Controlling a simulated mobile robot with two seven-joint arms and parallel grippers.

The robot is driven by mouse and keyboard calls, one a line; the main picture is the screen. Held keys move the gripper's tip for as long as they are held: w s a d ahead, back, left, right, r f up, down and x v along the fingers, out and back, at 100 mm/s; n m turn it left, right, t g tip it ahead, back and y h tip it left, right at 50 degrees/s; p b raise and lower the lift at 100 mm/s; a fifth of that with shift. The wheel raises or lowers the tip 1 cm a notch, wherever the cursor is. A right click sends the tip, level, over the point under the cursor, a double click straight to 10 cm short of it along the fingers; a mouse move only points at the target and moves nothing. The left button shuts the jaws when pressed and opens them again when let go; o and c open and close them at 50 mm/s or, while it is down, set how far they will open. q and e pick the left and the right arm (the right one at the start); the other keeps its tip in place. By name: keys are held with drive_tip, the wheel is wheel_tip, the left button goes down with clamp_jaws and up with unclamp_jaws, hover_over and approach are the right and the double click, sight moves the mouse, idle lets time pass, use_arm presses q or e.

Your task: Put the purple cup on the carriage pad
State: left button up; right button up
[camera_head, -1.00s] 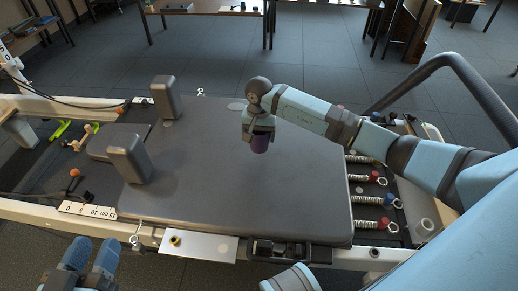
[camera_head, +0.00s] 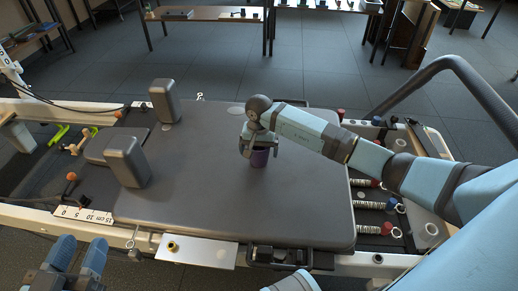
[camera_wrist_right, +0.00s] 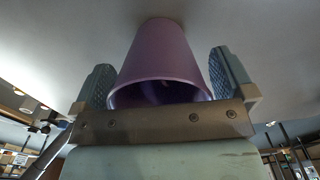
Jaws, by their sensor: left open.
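The purple cup (camera_head: 260,157) stands upright on the dark grey carriage pad (camera_head: 215,200), right of its middle. My right gripper (camera_head: 260,152) is over the cup with one finger on each side. In the right wrist view the cup (camera_wrist_right: 163,60) sits between the two fingers (camera_wrist_right: 165,80), and a gap shows beside it, so the gripper is open around it. The cup's base meets the pad surface there. My left gripper (camera_head: 78,256) is open and empty at the lower left, in front of the reformer frame.
Two upright shoulder blocks (camera_head: 165,101) (camera_head: 127,162) stand on the pad's left part. Springs with coloured ends (camera_head: 370,205) lie right of the pad. A black curved bar (camera_head: 450,75) rises at the right. The pad around the cup is clear.

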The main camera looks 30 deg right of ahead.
drive_tip(key=shift+r, duration=0.2)
use_arm(q)
drive_tip(key=s+n+p, duration=0.1)
drive_tip(key=p, duration=0.1)
drive_tip(key=s+d+r+n+p, duration=0.1)
drive_tip(key=n+p, duration=0.1)
drive_tip(key=p, duration=0.1)
drive_tip(key=shift+d+r+g+y, duration=0.1)
drive_tip(key=shift+r+g+y, duration=0.05)
drive_tip(key=shift+g+y, duration=0.2)
use_arm(e)
wheel_tip(320, 180, up, 12)
use_arm(q)
drive_tip(key=shift+r, duration=0.1)
drive_tip(key=shift+s, duration=0.1)
use_arm(e)
drive_tip(key=shift+s+f, duration=0.1)
